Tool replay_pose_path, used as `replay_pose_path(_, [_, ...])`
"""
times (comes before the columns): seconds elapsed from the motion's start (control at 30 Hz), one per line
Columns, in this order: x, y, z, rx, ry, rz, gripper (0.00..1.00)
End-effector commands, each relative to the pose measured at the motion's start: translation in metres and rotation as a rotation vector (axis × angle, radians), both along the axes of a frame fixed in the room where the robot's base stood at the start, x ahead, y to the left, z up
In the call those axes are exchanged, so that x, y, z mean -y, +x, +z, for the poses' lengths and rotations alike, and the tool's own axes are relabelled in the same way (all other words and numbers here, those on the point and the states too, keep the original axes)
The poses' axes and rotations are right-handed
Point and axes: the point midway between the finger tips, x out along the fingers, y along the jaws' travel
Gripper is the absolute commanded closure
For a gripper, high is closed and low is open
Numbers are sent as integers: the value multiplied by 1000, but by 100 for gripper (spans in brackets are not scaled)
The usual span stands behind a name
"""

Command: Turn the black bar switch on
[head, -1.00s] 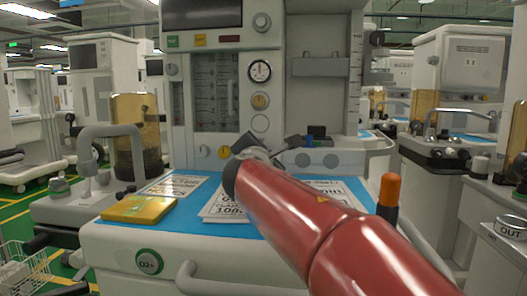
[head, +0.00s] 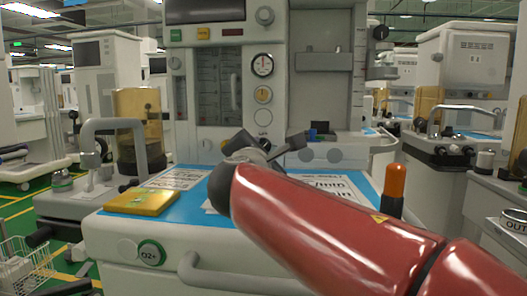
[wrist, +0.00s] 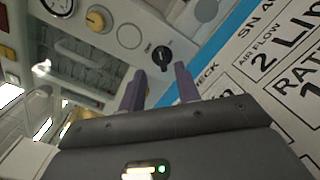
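The black bar switch (wrist: 163,57) is a small dark knob on the cart's pale front panel in the wrist view. It has small labels beside it, too small to read. My gripper (wrist: 159,87) shows below it with two dark fingers apart and nothing between them. The switch appears just beyond the fingertips, above the gap, with no visible contact. In the head view my gripper (head: 272,150) is in front of the lower panel, and my red arm crosses the work surface. The switch cannot be made out there and seems hidden behind my gripper.
A blue mat (head: 190,192) with printed sheets covers the cart's work surface. An orange-topped cylinder (head: 395,182) stands right of my arm. A yellow knob (wrist: 95,20) and gauges are on the panel.

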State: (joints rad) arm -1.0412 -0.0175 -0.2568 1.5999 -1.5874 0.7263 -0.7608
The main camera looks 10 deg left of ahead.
Motion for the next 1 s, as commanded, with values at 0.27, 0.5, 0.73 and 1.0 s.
replay_pose_path(0.27, [0, -1, 0, 0, 1, -1, 62])
replay_pose_path(0.5, [-5, 8, 12, -30, 302, -83, 40])
replay_pose_path(0.73, [-23, 13, 22, -80, 1064, -292, 40])
replay_pose_path(1.0, [-43, 7, 16, -92, 1530, -434, 40])
